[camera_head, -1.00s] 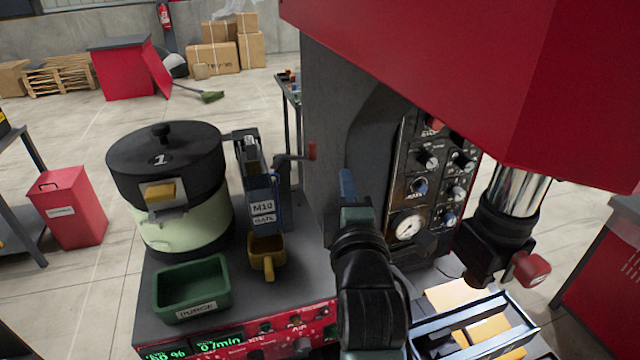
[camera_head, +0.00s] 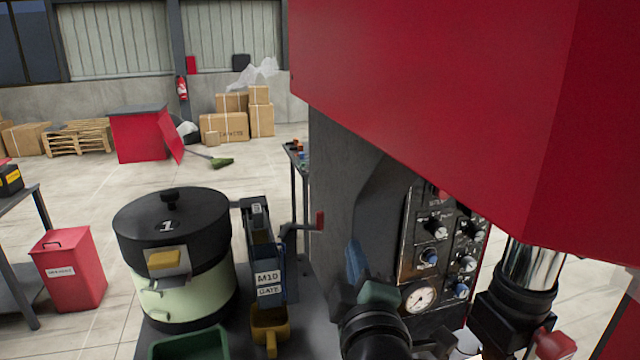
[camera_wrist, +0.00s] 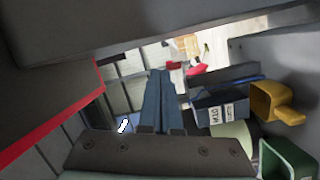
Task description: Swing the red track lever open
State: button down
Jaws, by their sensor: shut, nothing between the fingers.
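The red track lever (camera_head: 319,220) is a red handle on a dark crank, on the right side of the feeder track (camera_head: 267,262) labelled M10 GATE. My gripper (camera_head: 354,250) has blue fingers and is shut and empty, to the right of and a little below the lever in the head view. A gap shows between them there; their depth apart is unclear. In the wrist view my fingers (camera_wrist: 160,82) lie together, with the track's label plate (camera_wrist: 217,114) to their right. A red patch beyond the fingertips there cannot be told for sure as the lever.
The bowl feeder (camera_head: 185,285) stands left of the track. A yellow scoop-like cup (camera_head: 270,322) and a green bin (camera_head: 190,345) stand in front. A gauge panel (camera_head: 440,245) and a red overhanging housing (camera_head: 440,90) crowd the right side.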

jog(key=s+a+r+m, duration=0.45)
jog(key=a+m, duration=0.25)
jog(key=m, duration=0.6)
jog(key=s+r+t, duration=0.4)
jog(key=s+r, duration=0.2)
jog(key=r, duration=0.6)
jog(key=s+r+m+t, duration=0.1)
jog(key=s+r+t, duration=0.4)
jog(key=r, duration=0.8)
jog(key=s, duration=0.2)
jog(key=shift+s+d+r+t, duration=0.2)
jog(key=shift+s+t, duration=0.1)
